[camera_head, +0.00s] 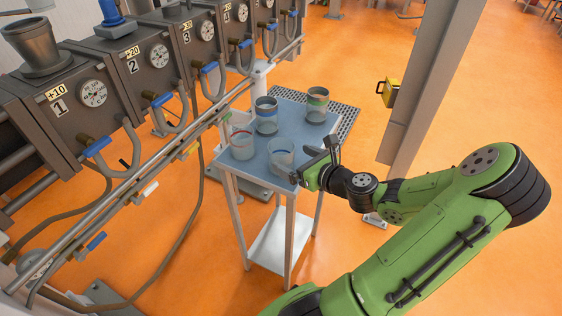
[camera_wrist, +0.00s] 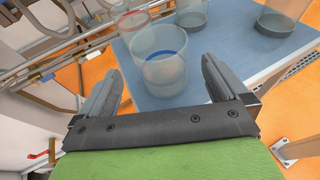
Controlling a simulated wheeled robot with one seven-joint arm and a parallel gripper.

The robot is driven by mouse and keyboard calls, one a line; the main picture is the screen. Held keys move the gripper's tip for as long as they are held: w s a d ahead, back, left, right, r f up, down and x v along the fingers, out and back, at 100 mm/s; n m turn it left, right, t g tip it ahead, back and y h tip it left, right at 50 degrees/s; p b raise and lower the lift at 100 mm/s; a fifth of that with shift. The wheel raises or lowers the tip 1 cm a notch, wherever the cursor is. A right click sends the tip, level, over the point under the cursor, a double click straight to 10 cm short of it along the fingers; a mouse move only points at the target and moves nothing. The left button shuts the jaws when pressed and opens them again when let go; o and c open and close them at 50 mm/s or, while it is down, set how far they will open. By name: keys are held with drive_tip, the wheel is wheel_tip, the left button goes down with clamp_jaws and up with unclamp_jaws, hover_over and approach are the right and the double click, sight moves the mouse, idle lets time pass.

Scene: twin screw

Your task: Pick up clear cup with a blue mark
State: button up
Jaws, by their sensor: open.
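The clear cup with a blue mark (camera_head: 281,154) stands upright near the front edge of a small table (camera_head: 262,183). In the wrist view the cup (camera_wrist: 160,62) has a blue ring around it and sits ahead of my gripper (camera_wrist: 157,72), roughly centred between the two fingers. My gripper (camera_head: 308,164) is open, just to the right of the cup in the head view. The cup looks free of any grip; whether a finger touches it I cannot tell.
A clear cup with a red mark (camera_head: 242,144) stands to the left. Numbered machines with pipes (camera_head: 92,93) line the left. A grey post (camera_head: 424,85) rises at right.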

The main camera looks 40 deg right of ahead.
sight(274, 148)
drive_tip(key=b+x, duration=0.2)
drive_tip(key=x, duration=0.4)
drive_tip(key=shift+w+d, duration=0.1)
drive_tip(key=shift+w, duration=0.25)
drive_tip(key=shift+c, duration=0.3)
